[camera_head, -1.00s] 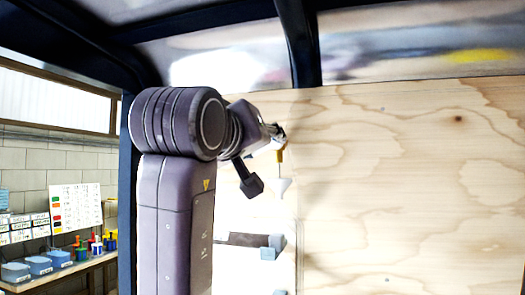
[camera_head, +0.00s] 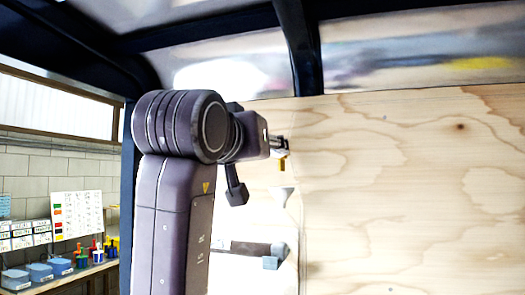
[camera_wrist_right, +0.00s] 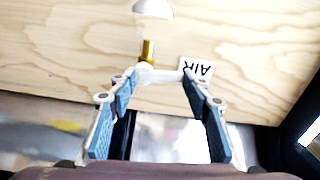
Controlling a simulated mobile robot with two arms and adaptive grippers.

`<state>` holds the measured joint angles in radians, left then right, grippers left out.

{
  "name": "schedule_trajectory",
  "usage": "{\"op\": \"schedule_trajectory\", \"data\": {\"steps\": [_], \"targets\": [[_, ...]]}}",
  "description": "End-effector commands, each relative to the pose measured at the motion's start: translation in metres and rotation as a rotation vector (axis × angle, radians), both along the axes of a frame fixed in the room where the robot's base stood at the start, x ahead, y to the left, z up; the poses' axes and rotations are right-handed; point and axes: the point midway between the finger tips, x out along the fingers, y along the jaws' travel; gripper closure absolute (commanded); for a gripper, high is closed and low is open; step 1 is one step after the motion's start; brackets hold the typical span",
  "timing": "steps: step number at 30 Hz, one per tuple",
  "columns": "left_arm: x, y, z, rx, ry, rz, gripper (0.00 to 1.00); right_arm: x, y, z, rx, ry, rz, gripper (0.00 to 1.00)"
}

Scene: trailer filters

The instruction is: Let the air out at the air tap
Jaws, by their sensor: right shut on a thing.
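The air tap has a brass spout (camera_wrist_right: 147,50) and a white crosswise handle (camera_wrist_right: 160,76) in the right wrist view, mounted by a wooden panel. A white label reading AIR (camera_wrist_right: 197,70) is beside it, upside down in that view. My right gripper (camera_wrist_right: 158,84) has its two blue-padded fingers on either side of the handle, shut on it. My left gripper is not in view.
A white funnel-like piece (camera_head: 282,194) sits below the spout. Lower down is a grey-blue block (camera_head: 272,256) by a dark bar. A dark frame post (camera_head: 298,45) rises above the panel. The wooden panel (camera_head: 410,190) to the right is bare. A bench with blue bins stands far left.

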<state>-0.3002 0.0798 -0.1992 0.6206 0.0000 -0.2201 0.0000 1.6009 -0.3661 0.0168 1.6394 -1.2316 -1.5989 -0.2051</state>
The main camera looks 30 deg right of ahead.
Motion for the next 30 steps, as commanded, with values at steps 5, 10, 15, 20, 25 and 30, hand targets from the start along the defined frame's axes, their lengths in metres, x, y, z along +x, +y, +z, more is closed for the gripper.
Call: {"op": "schedule_trajectory", "data": {"steps": [5,10,15,20,25,30], "targets": [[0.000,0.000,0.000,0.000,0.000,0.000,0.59,-0.001,0.000,0.002,-0.005,-0.003,0.001,0.49],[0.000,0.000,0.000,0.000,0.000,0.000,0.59,0.000,0.000,0.001,-0.004,-0.002,0.000,0.38],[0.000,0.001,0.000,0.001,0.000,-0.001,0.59,0.000,0.000,0.001,-0.003,-0.001,0.000,0.38],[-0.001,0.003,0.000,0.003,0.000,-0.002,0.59,-0.005,0.007,0.001,-0.003,-0.001,0.001,0.38],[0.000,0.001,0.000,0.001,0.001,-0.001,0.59,-0.024,0.029,0.002,-0.005,-0.003,0.001,0.38],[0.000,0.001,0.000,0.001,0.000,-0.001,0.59,-0.049,0.057,0.002,-0.005,-0.003,0.000,0.38]]}}
